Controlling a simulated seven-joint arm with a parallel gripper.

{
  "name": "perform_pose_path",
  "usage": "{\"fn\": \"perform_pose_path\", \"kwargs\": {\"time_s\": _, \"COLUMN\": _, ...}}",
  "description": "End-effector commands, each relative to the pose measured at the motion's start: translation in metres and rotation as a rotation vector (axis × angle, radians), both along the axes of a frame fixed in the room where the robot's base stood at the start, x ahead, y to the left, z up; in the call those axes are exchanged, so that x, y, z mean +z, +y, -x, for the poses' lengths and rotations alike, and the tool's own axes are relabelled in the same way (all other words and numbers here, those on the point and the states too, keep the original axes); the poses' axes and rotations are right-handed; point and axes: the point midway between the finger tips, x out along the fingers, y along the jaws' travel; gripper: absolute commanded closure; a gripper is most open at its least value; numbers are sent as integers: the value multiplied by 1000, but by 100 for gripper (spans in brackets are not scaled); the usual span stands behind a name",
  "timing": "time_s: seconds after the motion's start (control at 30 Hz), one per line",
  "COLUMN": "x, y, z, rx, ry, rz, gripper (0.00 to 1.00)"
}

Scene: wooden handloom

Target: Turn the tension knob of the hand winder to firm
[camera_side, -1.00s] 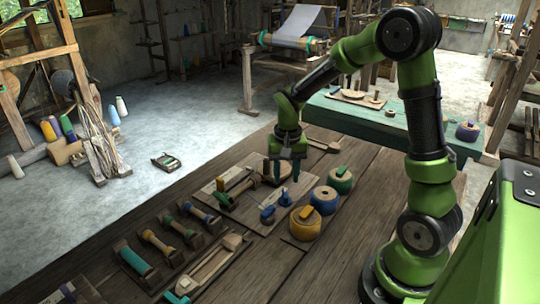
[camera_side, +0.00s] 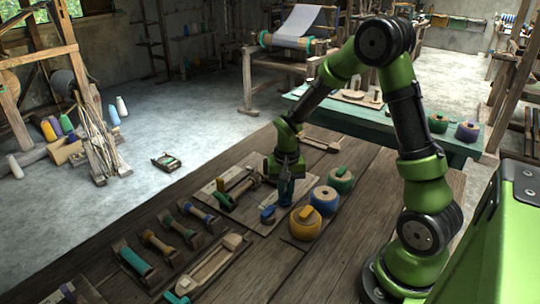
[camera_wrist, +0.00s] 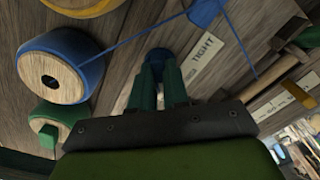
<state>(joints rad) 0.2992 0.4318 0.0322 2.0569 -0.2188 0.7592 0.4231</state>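The small blue tension knob (camera_wrist: 160,58) is at my fingertips in the wrist view, with a pale label (camera_wrist: 207,48) reading TIGHT beside it. My gripper (camera_wrist: 160,72) points down with its green fingers close together, one on each side of the knob, and appears shut on it. In the side view my gripper (camera_side: 285,198) is low over the winder board (camera_side: 260,228), and its fingers mostly hide the knob. A second blue piece (camera_side: 268,214) stands just left of it; this also shows in the wrist view (camera_wrist: 205,10), with a blue thread running to it.
Blue (camera_side: 324,200), yellow (camera_side: 305,224) and green (camera_side: 340,180) spools stand close on the right of my gripper. Several bobbins and a wooden shuttle (camera_side: 208,265) lie nearer the front.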

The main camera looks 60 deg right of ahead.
Motion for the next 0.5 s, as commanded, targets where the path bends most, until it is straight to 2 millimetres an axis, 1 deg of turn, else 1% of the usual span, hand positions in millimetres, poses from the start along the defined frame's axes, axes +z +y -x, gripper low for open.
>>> {"fn": "perform_pose_path", "kwargs": {"time_s": 0.27, "x": 0, "y": 0, "z": 0, "rx": 6, "ry": 0, "rz": 0, "gripper": 100}}
{"fn": "perform_pose_path", "kwargs": {"time_s": 0.5, "x": 1, "y": 0, "z": 0, "rx": 84, "ry": -1, "rz": 1, "gripper": 100}}
